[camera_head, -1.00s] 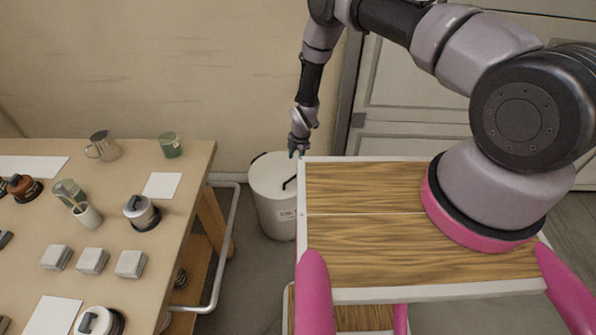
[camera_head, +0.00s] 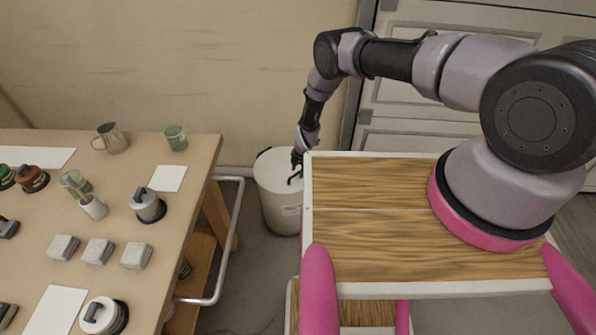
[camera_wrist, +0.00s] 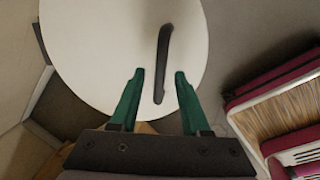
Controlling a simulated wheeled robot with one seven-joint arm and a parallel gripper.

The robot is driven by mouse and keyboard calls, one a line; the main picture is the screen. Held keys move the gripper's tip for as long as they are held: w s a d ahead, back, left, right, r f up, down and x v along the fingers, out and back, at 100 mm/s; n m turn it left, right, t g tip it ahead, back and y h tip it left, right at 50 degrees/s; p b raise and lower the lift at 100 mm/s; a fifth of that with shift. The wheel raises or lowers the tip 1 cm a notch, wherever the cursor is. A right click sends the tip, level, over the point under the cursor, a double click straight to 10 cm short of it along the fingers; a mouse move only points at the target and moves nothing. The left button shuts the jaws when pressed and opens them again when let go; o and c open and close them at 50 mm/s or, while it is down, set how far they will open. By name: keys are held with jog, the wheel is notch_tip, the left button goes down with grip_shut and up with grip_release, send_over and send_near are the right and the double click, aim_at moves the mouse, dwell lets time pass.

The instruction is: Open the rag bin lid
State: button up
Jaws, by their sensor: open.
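The rag bin (camera_head: 280,205) is a white round bin on the floor between the bench and my base. Its white lid (camera_wrist: 100,40) lies flat on top and looks shut. A dark bar handle (camera_wrist: 163,60) stands on the lid. It also shows in the head view (camera_head: 296,176), close to my fingers. My gripper (camera_wrist: 160,73) is open, with green fingers pointing at the lid. In the wrist view the handle's near part lies between the two fingertips, with a gap on both sides. I cannot tell whether a finger touches it.
A wooden bench (camera_head: 185,235) with cups, grey blocks and lidded pots stands at left, with a metal rail (camera_head: 232,245) on its side. A wall is behind the bin. A pale cabinet (camera_head: 440,100) stands at the back right.

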grip_shut()
dwell(1.4)
